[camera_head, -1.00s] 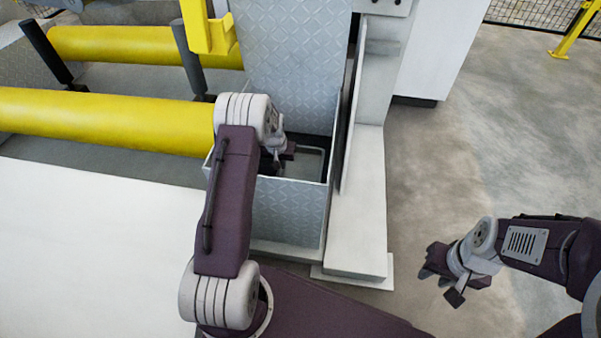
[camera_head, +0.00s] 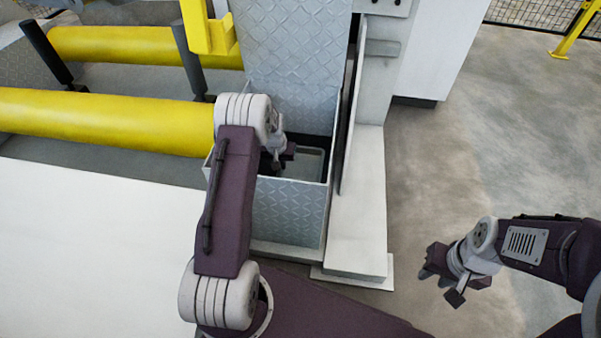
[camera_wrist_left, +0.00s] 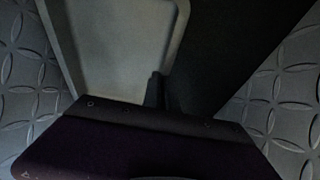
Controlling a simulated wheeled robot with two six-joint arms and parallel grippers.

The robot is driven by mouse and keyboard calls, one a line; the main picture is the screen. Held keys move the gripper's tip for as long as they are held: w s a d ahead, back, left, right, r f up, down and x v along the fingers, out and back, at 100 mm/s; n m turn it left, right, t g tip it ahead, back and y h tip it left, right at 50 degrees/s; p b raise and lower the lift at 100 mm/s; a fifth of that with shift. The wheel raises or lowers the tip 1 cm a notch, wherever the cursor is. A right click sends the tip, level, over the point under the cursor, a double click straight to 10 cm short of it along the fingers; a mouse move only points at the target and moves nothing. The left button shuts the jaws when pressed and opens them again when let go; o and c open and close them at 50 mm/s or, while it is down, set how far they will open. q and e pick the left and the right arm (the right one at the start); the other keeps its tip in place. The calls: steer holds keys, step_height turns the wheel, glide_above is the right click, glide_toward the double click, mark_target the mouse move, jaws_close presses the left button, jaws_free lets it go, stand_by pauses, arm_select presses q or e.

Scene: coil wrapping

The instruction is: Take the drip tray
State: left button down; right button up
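The drip tray (camera_head: 313,164) is a shallow grey tray with a raised rim, low inside a patterned metal box. My left gripper (camera_head: 274,163) reaches down into the box at the tray's side. In the left wrist view its fingers (camera_wrist_left: 157,88) stand close together at the tray's rim and appear shut on it; the grip itself is dark and partly hidden. My right gripper (camera_head: 441,281) is open and empty over the floor at the right.
The metal box (camera_head: 288,214) has walls close around my left gripper, with a tall patterned plate (camera_head: 291,55) behind. A pale post (camera_head: 358,205) stands right of it. Yellow rollers (camera_head: 105,121) and a white panel (camera_head: 95,235) lie left.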

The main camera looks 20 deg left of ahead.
stand_by(0.4)
arm_select(q)
step_height(320, 180, up, 10)
steer(key=p, duration=0.7)
